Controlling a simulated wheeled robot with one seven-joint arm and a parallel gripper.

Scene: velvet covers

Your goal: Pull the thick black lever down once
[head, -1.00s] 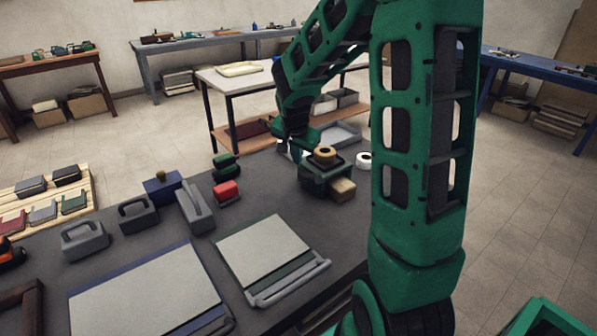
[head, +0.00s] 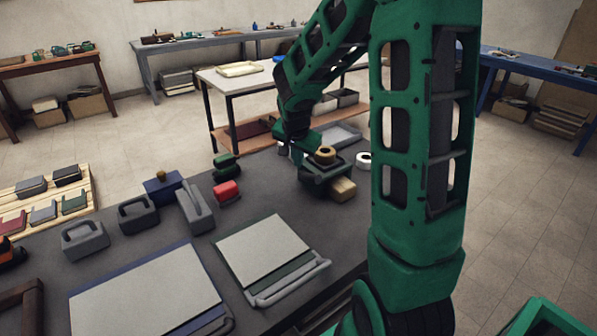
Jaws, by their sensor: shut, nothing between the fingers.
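My gripper (head: 285,149) is small in the head view, partly hidden behind my own wrist, at the far side of the dark workbench (head: 265,190). It is shut and empty, just left of and behind a dark green tape dispenser (head: 318,176) with a tan roll (head: 325,155). I cannot clearly pick out a thick black lever. A long dark grey piece with a raised bar (head: 195,210) stands mid-bench, apart from my gripper. Whether my gripper touches anything is not clear.
A red stapler-like piece (head: 227,192), a green one (head: 226,167), a blue box (head: 162,187) and grey handled blocks (head: 137,213) stand on the bench. Two flat boards (head: 262,250) lie at the front. A tan block (head: 342,189) and white roll (head: 364,160) are at right.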

